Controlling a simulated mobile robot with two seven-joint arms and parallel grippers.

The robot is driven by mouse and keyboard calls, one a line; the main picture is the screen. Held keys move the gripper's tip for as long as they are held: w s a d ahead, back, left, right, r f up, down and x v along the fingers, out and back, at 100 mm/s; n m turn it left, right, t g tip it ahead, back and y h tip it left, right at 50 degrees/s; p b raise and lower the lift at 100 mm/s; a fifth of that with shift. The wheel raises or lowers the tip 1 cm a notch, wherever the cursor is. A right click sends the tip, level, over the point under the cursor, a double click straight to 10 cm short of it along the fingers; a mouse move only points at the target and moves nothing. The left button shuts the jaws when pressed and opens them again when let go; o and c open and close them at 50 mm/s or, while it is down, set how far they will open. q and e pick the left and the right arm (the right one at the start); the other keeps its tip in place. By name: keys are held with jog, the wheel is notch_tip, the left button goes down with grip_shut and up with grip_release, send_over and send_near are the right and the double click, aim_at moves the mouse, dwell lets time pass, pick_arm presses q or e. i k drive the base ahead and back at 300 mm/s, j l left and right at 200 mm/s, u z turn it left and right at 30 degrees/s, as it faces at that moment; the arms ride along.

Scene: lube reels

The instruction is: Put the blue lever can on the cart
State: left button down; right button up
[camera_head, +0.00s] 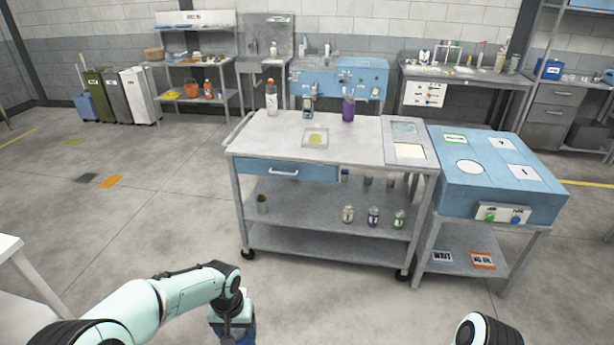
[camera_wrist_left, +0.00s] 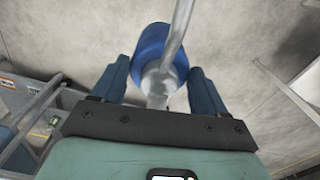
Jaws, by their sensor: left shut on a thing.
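The blue lever can (camera_wrist_left: 150,42) is between the two fingers of my left gripper (camera_wrist_left: 160,82) in the left wrist view, with its grey metal lever and spout facing the camera. My left gripper (camera_head: 232,322) is shut on it. In the head view a little of the can's blue (camera_head: 246,334) shows at the bottom edge, mostly hidden by the gripper. The gripper is over the floor, in front of and apart from the grey wheeled cart (camera_head: 265,140). My right gripper is out of view; only a piece of its arm shows at bottom right.
The cart top holds a clear bottle (camera_head: 271,100), a purple bottle (camera_head: 348,109), a small device (camera_head: 309,107) and a yellow-marked pad (camera_head: 315,138). Its front left top is clear. A blue-topped bench (camera_head: 450,185) adjoins it on the right. A white table edge (camera_head: 10,246) is at left.

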aim_at(297, 141)
jog(key=i, duration=1.35)
